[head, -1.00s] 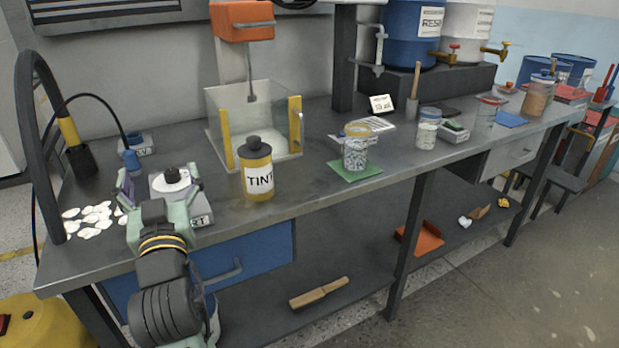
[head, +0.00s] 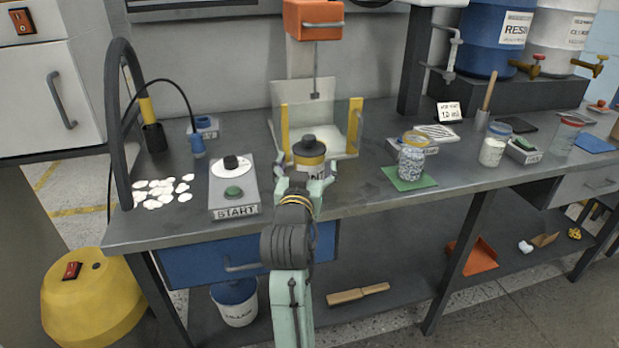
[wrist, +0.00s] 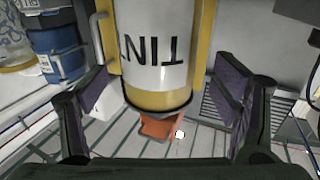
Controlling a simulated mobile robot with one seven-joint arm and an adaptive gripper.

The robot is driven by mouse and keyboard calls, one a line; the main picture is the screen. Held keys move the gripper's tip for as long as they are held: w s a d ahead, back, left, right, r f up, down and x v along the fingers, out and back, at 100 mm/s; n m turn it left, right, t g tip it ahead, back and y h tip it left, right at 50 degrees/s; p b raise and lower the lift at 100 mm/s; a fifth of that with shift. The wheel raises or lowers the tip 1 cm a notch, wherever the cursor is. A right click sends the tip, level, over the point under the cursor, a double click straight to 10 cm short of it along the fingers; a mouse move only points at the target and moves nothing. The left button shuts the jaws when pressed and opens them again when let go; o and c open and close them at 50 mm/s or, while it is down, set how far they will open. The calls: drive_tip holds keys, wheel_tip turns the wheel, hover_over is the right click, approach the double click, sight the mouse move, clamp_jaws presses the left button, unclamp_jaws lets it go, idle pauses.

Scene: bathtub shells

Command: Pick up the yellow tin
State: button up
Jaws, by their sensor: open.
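The yellow tin (head: 309,152), with a dark cap and a white TINT label, stands upright on the bench near its front edge. My gripper (head: 306,186) is in front of it and hides its lower part in the head view. In the wrist view the tin (wrist: 158,72) appears upside down, centred between the spread purple pads of my gripper (wrist: 164,95). Gaps show on both sides of the tin. The fingers are open and hold nothing. How far the pads reach around it I cannot tell.
A clear-walled box with yellow posts (head: 355,127) stands behind the tin. The START switch box (head: 234,190) is close on the left, with white chips (head: 158,192) beyond it. A jar (head: 411,160) on a green mat (head: 398,180) stands to the right, with bare bench between.

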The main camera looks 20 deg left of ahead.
drive_tip(key=shift+x, duration=1.5)
drive_tip(key=shift+c, duration=0.2)
clamp_jaws()
drive_tip(key=shift+r, duration=0.2)
